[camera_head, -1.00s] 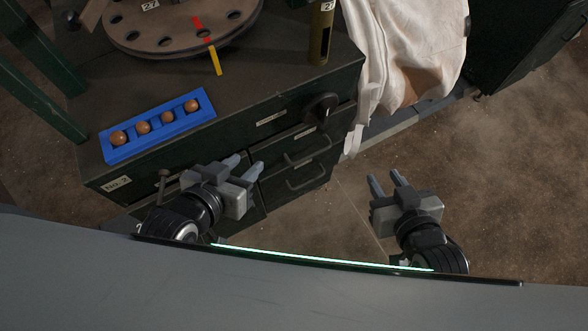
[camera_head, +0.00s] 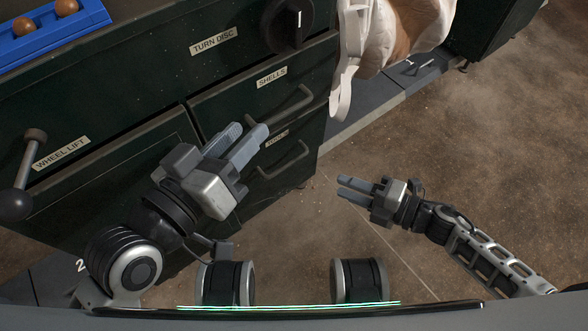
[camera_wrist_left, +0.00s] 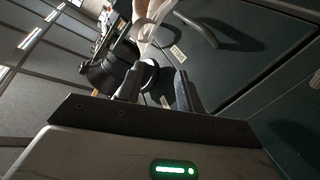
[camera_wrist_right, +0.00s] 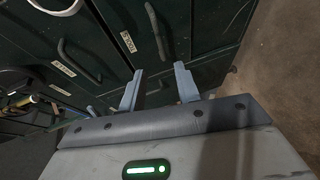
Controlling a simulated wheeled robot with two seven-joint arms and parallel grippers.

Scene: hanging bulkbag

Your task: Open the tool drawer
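The tool drawer is the lower of two small drawers on the dark green cabinet and looks closed. Its label (camera_head: 277,139) is partly hidden by my left fingers. Its bar handle (camera_head: 284,161) is bare, and also shows in the right wrist view (camera_wrist_right: 156,32). My left gripper (camera_head: 250,134) is open and empty, in front of the drawers, its tips just up and left of that handle in the head view; contact cannot be told. My right gripper (camera_head: 343,188) is open and empty over the floor, right of the cabinet, pointing left toward it.
The shells drawer handle (camera_head: 283,104) is just above the tool drawer. A black turn-disc knob (camera_head: 287,24) is higher up. The wheel-lift lever (camera_head: 24,172) sticks out at left. A white bag (camera_head: 400,35) hangs at upper right. Floor right of the cabinet is clear.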

